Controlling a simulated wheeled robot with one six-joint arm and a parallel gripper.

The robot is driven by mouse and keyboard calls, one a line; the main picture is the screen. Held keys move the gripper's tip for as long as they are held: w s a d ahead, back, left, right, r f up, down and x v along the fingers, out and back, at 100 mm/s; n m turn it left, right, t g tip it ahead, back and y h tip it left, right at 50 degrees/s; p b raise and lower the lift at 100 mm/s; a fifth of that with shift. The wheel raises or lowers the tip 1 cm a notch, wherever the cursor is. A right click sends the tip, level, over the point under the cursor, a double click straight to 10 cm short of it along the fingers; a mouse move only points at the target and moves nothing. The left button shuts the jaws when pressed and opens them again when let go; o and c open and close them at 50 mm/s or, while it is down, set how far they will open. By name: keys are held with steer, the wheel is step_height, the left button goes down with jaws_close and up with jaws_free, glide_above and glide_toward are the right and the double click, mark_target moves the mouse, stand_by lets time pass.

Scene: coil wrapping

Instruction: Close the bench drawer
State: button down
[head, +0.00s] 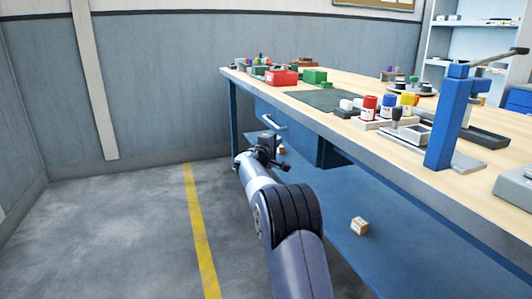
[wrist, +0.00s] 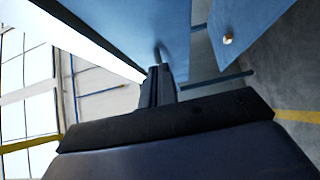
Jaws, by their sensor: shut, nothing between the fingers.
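The bench drawer (head: 293,142) has a blue front under the near long edge of the workbench, left of centre in the head view. Its pale bar handle (head: 272,122) is on that front. I cannot tell how far the drawer stands out. My gripper (head: 266,142) is low in front of the drawer, just below the handle. In the wrist view the fingers (wrist: 160,72) are shut together with nothing between them. A blue panel (wrist: 135,30) fills the space close beyond the fingertips; whether they touch it is unclear. My gripper partly hides the drawer's lower left area in the head view.
The wooden workbench top (head: 345,84) carries red and green blocks, coloured spools and a blue post tool (head: 447,118). A small box (head: 359,226) sits on the blue lower shelf (head: 400,245). The grey floor (head: 110,225) left of the bench is clear, with a yellow line.

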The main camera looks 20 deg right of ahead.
steer(key=v, duration=0.7)
steer(key=shift+a, duration=0.3)
glide_toward(292, 134)
steer(key=w, duration=0.4)
steer(key=d+p, duration=0.1)
steer(key=d, duration=0.2)
steer(key=shift+r+p, duration=0.1)
steer(key=shift+p, duration=0.2)
steer(key=shift+d, duration=0.5)
